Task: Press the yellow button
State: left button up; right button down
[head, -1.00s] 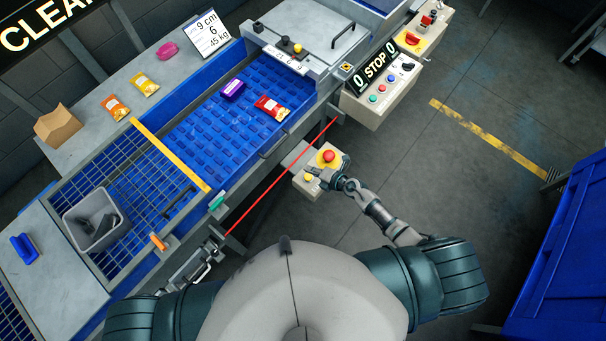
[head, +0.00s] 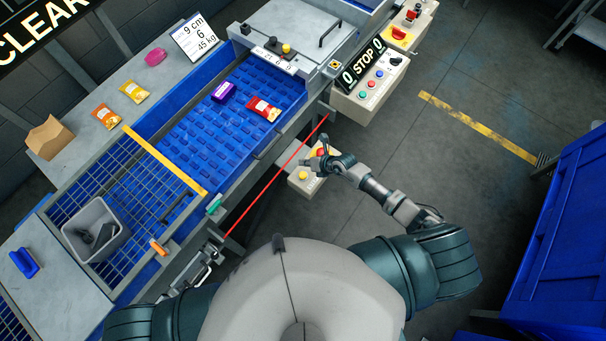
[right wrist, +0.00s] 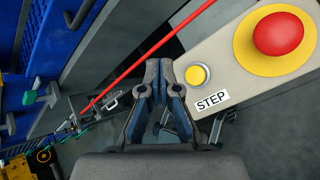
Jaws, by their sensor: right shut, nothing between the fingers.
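A small round yellow button (head: 303,175) sits on a beige control box (head: 296,186) beside the conveyor. In the right wrist view the yellow button (right wrist: 197,75) has a STEP label (right wrist: 212,102) next to it. A large red mushroom button (right wrist: 278,34) on a yellow disc is on the same box. My right gripper (head: 318,161) is over the box, near the red button and partly covering it. In the right wrist view its fingertips (right wrist: 159,66) are together and empty, left of the yellow button. My left gripper (head: 213,250) is low by the conveyor's edge, its fingers unclear.
A red line (head: 272,183) runs along the conveyor side, left of the box. A STOP panel (head: 371,82) with several buttons stands beyond. Another yellow button (head: 286,48) is on the machine top. A blue bin (head: 560,250) is at right; the floor between is clear.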

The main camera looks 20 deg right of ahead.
aim_at(304, 175)
notch_tip(304, 175, down, 7)
jog(key=b, duration=0.6)
jog(key=shift+f, duration=0.2)
jog(key=shift+f+b, duration=0.4)
jog(key=shift+f, duration=0.05)
dwell(0.6)
jog(key=shift+f, duration=0.35)
